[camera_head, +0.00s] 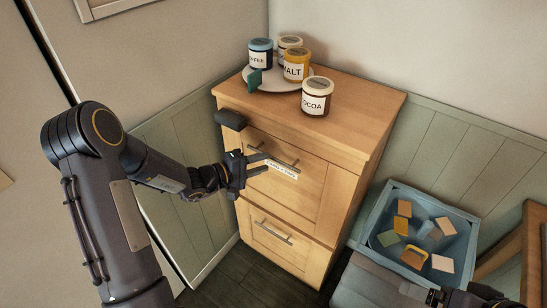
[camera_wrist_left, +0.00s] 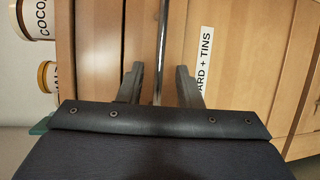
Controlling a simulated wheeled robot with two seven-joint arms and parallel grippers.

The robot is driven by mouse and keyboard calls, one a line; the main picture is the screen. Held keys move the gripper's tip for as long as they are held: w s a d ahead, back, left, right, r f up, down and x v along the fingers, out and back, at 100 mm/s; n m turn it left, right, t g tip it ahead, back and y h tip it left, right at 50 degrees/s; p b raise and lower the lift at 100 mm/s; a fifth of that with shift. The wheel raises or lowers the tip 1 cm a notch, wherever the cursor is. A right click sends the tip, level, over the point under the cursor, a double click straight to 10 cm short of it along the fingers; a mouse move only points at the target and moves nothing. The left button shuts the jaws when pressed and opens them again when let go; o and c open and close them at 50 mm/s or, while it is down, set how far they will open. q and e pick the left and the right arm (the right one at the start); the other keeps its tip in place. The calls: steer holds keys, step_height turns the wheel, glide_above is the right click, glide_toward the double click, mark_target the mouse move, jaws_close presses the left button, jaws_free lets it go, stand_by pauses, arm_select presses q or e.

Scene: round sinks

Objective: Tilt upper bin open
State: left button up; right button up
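The upper bin (camera_head: 312,188) is a wooden front in a cabinet, shut, with a metal bar handle (camera_head: 273,157) and a white label (camera_head: 281,169) below it. My left gripper (camera_head: 263,163) is at this handle with its fingers open. In the left wrist view the handle bar (camera_wrist_left: 161,50) runs between the two fingers (camera_wrist_left: 160,85), with a gap on each side. The label (camera_wrist_left: 204,60) ends in "ARD + TINS". Dark parts at the bottom right of the head view seem to be my right arm; its fingers cannot be made out.
A lower bin (camera_head: 265,238) with its own handle is shut below. On the cabinet top (camera_head: 352,112) stand several labelled jars, the cocoa jar (camera_head: 317,96) nearest the front. A blue crate (camera_head: 462,223) with coloured pieces stands right of the cabinet. Panelled walls are close behind.

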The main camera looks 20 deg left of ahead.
mark_target(275, 159)
arm_select(q)
steer(key=x, duration=0.5)
steer(key=shift+p, duration=0.4)
jaws_close()
